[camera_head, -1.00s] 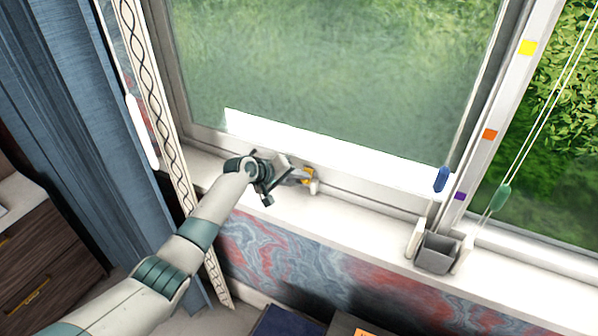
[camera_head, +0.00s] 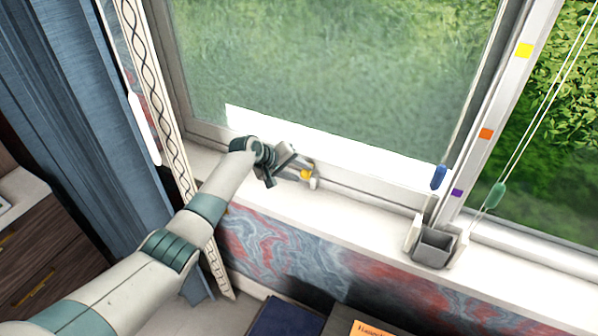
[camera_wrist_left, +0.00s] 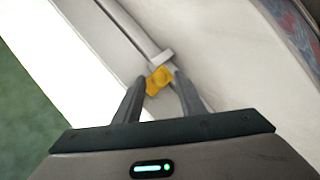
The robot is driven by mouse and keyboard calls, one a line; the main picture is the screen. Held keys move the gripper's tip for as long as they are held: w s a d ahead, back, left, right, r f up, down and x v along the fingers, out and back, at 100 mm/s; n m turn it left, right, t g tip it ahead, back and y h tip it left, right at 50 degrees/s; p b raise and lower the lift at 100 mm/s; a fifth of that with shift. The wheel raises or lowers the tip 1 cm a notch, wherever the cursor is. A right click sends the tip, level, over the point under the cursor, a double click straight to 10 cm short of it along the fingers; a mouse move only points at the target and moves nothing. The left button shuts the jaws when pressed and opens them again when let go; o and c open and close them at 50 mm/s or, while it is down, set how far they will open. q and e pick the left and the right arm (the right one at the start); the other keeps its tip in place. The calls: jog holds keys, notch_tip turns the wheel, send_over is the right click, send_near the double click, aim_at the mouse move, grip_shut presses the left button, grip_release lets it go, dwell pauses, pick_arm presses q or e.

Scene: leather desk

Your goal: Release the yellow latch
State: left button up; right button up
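The yellow latch (camera_head: 306,174) is a small yellow piece on a grey and white fitting at the bottom of the window frame, just above the sill. My left gripper (camera_head: 293,172) reaches it from the left. In the left wrist view the latch (camera_wrist_left: 158,79) lies between the two dark fingertips of my left gripper (camera_wrist_left: 159,76). The fingers stand apart, one on each side of it; I cannot tell whether they touch it. My right gripper is not in view.
The white sill (camera_head: 365,208) runs along the window and is clear between the latch and a small grey box (camera_head: 434,247). A blue pull (camera_head: 439,177) and a green pull (camera_head: 495,195) hang at the right. A blue curtain (camera_head: 75,110) hangs at the left.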

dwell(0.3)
pick_arm(q)
jog(key=shift+s+r, duration=0.1)
jog(key=shift+r, duration=0.05)
jog(key=b+v, duration=0.5)
jog(key=v, duration=1.2)
jog(key=shift+a, duration=0.1)
